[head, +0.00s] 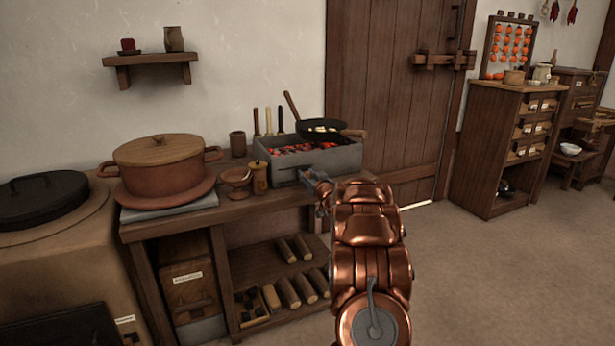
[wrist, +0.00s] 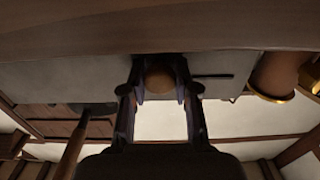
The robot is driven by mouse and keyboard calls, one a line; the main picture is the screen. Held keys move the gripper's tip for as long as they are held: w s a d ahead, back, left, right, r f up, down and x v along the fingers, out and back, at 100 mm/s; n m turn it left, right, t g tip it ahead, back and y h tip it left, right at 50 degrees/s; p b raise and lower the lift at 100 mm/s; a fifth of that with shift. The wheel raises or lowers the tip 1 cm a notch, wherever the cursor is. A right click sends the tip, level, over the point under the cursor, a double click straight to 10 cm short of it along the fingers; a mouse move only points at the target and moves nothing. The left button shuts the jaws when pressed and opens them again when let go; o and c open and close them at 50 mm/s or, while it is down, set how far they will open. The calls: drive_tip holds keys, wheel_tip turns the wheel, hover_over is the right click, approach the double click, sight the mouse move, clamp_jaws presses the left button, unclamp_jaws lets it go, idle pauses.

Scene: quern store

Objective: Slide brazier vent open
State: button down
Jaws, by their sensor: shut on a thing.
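The brazier (head: 335,159) is a grey rectangular box of glowing coals on the wooden bench. Its grey front face (wrist: 225,66) fills the middle of the wrist view, which appears upside down. A round brown knob (wrist: 159,78) on that face sits between the fingers of my gripper (wrist: 160,95), which is shut on it. A narrow dark slot (wrist: 213,76) shows beside the knob. In the head view my gripper (head: 318,186) is at the front of the brazier, and my copper arm partly hides this area. How far the vent is open I cannot tell.
A black pan (head: 322,130) rests on top of the brazier. A small yellowish jar (head: 260,179) and a footed bowl (head: 236,181) stand close to its left. A large lidded pot (head: 163,168) is farther left. Floor to the right (head: 480,270) is clear.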

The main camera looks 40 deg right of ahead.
sight(289, 174)
idle(0.3)
drive_tip(key=a, duration=0.1)
drive_tip(key=w+a, duration=0.1)
drive_tip(key=a, duration=0.1)
drive_tip(key=a+p, duration=0.1)
drive_tip(key=shift+w+a, duration=0.3)
drive_tip(key=shift+a, duration=0.05)
drive_tip(key=shift+w+a, duration=0.1)
drive_tip(key=shift+a, duration=0.1)
drive_tip(key=c, duration=1)
unclamp_jaws()
drive_tip(key=shift+a, duration=0.15)
drive_tip(key=shift+o, duration=0.6)
